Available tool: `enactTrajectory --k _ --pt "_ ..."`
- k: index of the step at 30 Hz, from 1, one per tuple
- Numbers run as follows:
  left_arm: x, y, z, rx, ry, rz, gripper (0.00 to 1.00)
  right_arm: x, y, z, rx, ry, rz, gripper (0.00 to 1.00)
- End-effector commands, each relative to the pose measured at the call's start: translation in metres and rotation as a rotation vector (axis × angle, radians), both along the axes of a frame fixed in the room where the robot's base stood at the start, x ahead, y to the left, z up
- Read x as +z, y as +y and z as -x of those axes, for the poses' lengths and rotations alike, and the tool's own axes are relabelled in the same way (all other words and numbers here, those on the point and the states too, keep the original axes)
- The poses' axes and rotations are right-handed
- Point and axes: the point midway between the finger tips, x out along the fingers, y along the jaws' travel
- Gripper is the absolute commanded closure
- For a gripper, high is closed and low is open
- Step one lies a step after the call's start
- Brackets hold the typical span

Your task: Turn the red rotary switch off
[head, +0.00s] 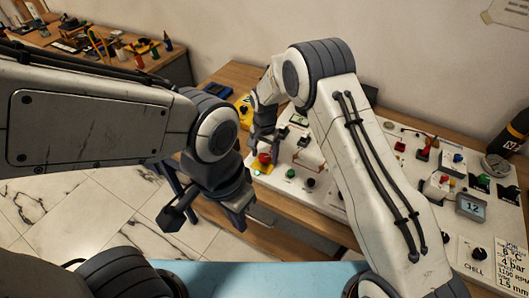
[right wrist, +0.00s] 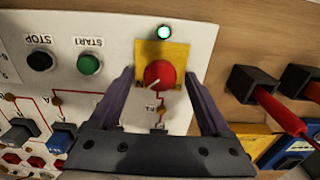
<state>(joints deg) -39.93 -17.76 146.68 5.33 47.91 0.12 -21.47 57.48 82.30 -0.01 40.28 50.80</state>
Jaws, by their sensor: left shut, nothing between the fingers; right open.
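The red rotary switch (right wrist: 160,73) is a round red knob on a yellow plate (right wrist: 176,52). Its white mark points to the lower left in the right wrist view. A small lamp (right wrist: 164,32) beside it glows green. My right gripper (right wrist: 158,82) is open, with one finger on each side of the knob; I cannot tell whether they touch it. In the head view the red knob (head: 264,158) shows just below my right gripper (head: 263,142). My left gripper (head: 207,218) is shut and empty, out over the floor in front of the bench.
Black STOP (right wrist: 40,61) and green START (right wrist: 89,65) buttons sit left of the switch. Black terminals, one with a red lead (right wrist: 280,108), stand to the right. The white panel (head: 345,150) carries several other controls. A tool bench (head: 110,50) stands at the back left.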

Motion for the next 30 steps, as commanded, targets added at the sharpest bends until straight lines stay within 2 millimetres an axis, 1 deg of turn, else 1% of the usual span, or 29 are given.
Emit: enactTrajectory --k 7,8,9,11,12,13,14,23,30 --pt "0.000 0.000 0.000 0.000 0.000 0.000 1.00 -0.001 0.000 0.000 0.000 -0.001 0.000 0.18" --pt "0.000 0.000 0.000 0.000 0.000 0.000 1.00 -0.001 0.000 0.000 0.000 -0.001 0.000 0.30" --pt "0.000 0.000 0.000 0.000 0.000 0.000 1.00 -0.001 0.000 0.000 0.000 -0.001 0.000 0.45" --pt "0.000 0.000 0.000 0.000 0.000 0.000 1.00 -0.001 0.000 0.000 0.000 -0.001 0.000 0.68" --pt "0.000 0.000 0.000 0.000 0.000 0.000 1.00 -0.001 0.000 0.000 0.000 -0.001 0.000 0.83" --pt "0.000 0.000 0.000 0.000 0.000 0.000 1.00 -0.001 0.000 0.000 0.000 -0.001 0.000 0.95" --pt "0.000 0.000 0.000 0.000 0.000 0.000 1.00 -0.001 0.000 0.000 0.000 -0.001 0.000 1.00" --pt "-0.003 0.000 0.000 0.000 0.000 0.000 1.00 -0.001 0.000 0.000 0.035 -0.001 0.000 1.00" --pt "-0.010 0.000 0.000 -0.001 0.000 0.000 1.00 -0.001 0.000 -0.001 0.168 -0.003 -0.002 1.00"
